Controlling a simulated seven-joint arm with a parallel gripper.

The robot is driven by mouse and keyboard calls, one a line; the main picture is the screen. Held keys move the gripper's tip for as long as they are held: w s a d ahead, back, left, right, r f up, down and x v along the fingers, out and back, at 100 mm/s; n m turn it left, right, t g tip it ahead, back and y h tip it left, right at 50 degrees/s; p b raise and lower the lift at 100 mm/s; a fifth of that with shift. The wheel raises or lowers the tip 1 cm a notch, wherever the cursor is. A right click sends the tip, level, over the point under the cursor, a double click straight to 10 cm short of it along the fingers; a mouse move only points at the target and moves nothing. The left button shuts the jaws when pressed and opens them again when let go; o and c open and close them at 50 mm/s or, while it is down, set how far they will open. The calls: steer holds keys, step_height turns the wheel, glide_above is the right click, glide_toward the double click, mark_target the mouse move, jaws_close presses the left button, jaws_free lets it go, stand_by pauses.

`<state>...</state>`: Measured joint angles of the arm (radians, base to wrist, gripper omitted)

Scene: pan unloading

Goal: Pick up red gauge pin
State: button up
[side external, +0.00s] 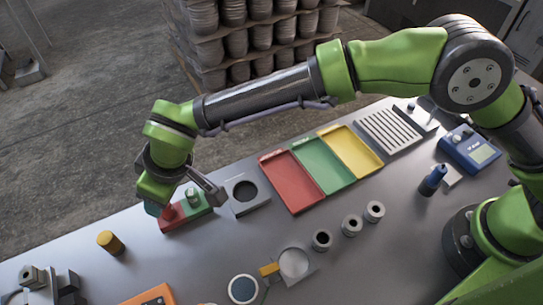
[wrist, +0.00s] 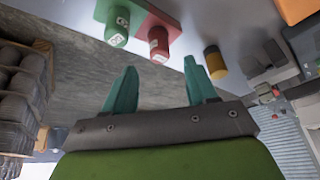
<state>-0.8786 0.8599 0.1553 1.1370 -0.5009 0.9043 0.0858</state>
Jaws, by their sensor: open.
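The red gauge pin (side external: 169,212) stands on the red part of a small red and green base (side external: 200,217) in the side external view, partly covered by my gripper. In the wrist view the red pin (wrist: 158,45) shows its labelled end, just beyond my fingertips. The green gauge pin (side external: 193,195) stands beside it on the green part; it also shows in the wrist view (wrist: 117,28). My gripper (wrist: 160,67) is open and empty, its two teal fingers spread. The red pin appears between the finger directions, apart from both.
A yellow cylinder (side external: 110,241) stands to the left of the base. A grey block with a round hole (side external: 247,207) lies close on the right. Red (side external: 291,188), green and yellow trays lie farther right. Several grey rings stand toward the front right.

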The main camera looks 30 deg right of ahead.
mark_target(168, 212)
steer(key=x, duration=0.4)
steer(key=shift+s+d+f, duration=0.2)
steer(key=shift+s+f, duration=0.05)
steer(key=shift+s, duration=0.05)
steer(key=shift+w+a+f, duration=0.2)
steer(key=shift+f, duration=0.3)
jaws_close()
